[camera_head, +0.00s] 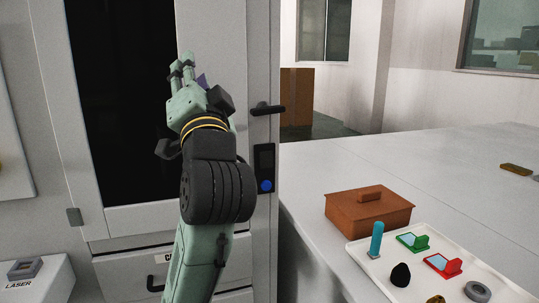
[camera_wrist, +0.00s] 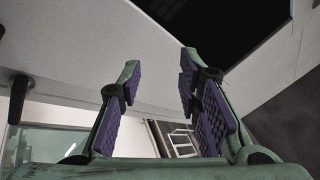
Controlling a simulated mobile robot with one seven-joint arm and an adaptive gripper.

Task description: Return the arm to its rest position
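My gripper (camera_head: 181,66) is raised in front of the tall grey cabinet (camera_head: 255,60), its fingers pointing up. In the wrist view my gripper (camera_wrist: 160,62) has its two purple-padded fingers apart with nothing held between them. My arm, green with a black joint, rises from the bottom of the head view. The gripper's exact distance from the cabinet front is hard to tell.
A black door handle (camera_head: 266,109) juts from the cabinet, right of my arm. On the white table at right are a brown lidded box (camera_head: 369,210) and a white tray (camera_head: 362,256) with several small items. A block labelled LASER (camera_head: 24,268) sits lower left.

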